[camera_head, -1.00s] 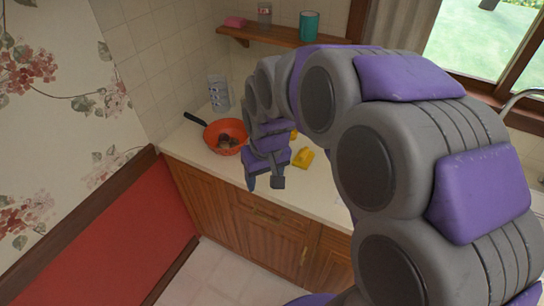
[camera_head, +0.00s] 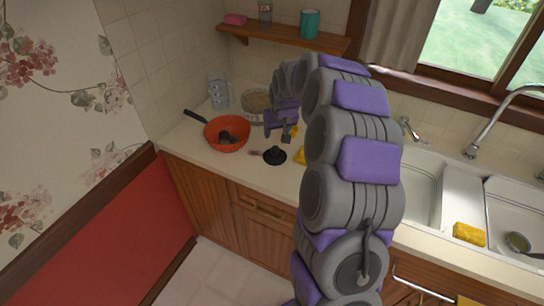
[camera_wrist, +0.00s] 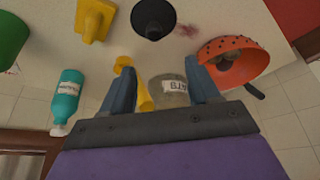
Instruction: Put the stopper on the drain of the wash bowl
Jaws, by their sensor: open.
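The black stopper (camera_head: 274,155), a disc with a raised knob, lies on the counter (camera_head: 205,160) right of the orange colander. In the wrist view the stopper (camera_wrist: 153,20) is at the top, beyond the fingertips. My gripper (camera_head: 281,132) is beyond the stopper, toward the wall; in the wrist view its fingers (camera_wrist: 158,70) are apart, with nothing gripped. The sink at the right has a left basin (camera_head: 424,190), partly hidden by my arm, and a right basin (camera_head: 503,205). A round dark item (camera_head: 517,242) lies in the right basin; I cannot tell whether it is the drain.
The orange colander (camera_head: 214,139) holds dark items. A labelled jar (camera_head: 257,103) and a glass container (camera_head: 218,93) stand near the wall. The wrist view shows yellow objects (camera_wrist: 96,18) and a teal bottle (camera_wrist: 67,98). A yellow sponge (camera_head: 468,233) sits between the basins.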

